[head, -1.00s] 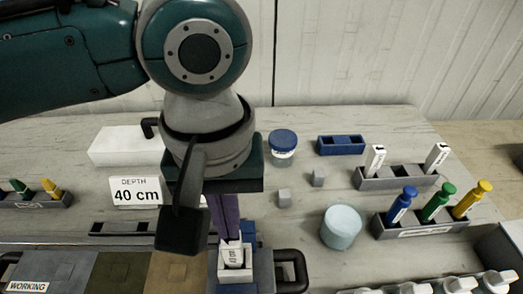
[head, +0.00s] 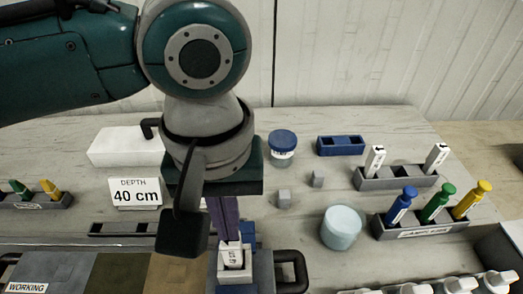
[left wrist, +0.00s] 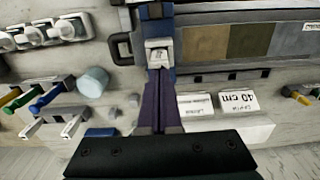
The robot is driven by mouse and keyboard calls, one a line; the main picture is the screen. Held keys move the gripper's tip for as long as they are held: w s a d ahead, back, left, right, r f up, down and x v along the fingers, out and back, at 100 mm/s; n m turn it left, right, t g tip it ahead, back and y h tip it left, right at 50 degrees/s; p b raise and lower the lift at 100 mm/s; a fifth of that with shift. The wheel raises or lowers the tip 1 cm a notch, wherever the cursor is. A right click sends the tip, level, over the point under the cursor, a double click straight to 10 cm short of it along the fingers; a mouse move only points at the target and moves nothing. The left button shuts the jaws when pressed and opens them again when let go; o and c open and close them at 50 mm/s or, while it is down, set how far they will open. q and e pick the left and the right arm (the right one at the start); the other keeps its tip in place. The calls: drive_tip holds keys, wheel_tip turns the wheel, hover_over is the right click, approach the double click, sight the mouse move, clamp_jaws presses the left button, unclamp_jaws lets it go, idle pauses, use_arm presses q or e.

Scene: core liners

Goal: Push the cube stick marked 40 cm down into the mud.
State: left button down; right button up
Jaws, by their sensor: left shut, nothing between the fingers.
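The white cube stick marked 40 cm (head: 232,257) stands upright in a square pale opening at the front of the table. It also shows in the left wrist view (left wrist: 158,54). Only its upper part is visible; any mud around it cannot be made out. My left gripper (head: 230,238) points down with its purple fingers shut and empty. Its fingertips are right at the stick's top, seemingly touching it. The left wrist view shows the fingers (left wrist: 158,75) in line with the stick. My right gripper is not in view.
A "DEPTH 40 cm" sign (head: 135,193) stands left of my gripper. A black handle (head: 291,270) is close right of the stick. A pale blue jar (head: 341,228), a blue-lidded jar (head: 282,147) and racks with coloured sticks (head: 425,229) stand further right. A case marked WORKING (head: 27,287) lies front left.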

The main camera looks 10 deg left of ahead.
use_arm(q)
drive_tip(key=shift+f, duration=0.45)
drive_tip(key=shift+f+b, duration=0.3)
drive_tip(key=shift+f, duration=0.5)
idle(0.6)
wheel_tip(320, 180, up, 7)
drive_tip(key=p, duration=0.9)
drive_tip(key=shift+r, duration=0.1)
idle(0.3)
